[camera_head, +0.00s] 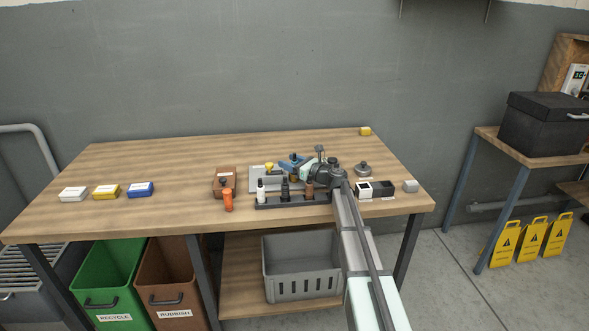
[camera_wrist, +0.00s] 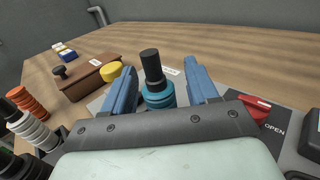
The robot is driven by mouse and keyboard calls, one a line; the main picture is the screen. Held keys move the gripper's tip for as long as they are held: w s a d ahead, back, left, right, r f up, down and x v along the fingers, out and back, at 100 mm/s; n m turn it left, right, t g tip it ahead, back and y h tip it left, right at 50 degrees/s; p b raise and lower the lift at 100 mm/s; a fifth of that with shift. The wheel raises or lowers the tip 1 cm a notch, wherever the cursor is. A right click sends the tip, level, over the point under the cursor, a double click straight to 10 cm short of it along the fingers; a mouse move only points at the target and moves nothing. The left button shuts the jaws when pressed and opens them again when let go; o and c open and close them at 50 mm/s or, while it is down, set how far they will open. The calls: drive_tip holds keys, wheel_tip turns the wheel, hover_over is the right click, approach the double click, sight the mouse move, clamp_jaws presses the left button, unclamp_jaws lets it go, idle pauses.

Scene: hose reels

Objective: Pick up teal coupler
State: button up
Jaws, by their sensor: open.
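The teal coupler (camera_wrist: 159,97), a ribbed teal body with a black upright top, stands in the middle of the wrist view. My gripper (camera_wrist: 163,72) is open, with one blue finger to the left of the coupler and one to the right. Gaps show between the coupler and both fingers, so they look apart. In the head view my gripper (camera_head: 293,161) is low over the grey plate on the workbench, and I cannot make out the coupler there.
A yellow knob (camera_wrist: 111,70) and a brown box (camera_wrist: 95,83) are left of the fingers. A dark panel marked OPEN with a red part (camera_wrist: 254,106) is at right. A dark rack (camera_head: 292,201) with several bottles stands in front. The bench's (camera_head: 180,163) back left is clear.

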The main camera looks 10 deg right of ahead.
clamp_jaws()
idle(0.5)
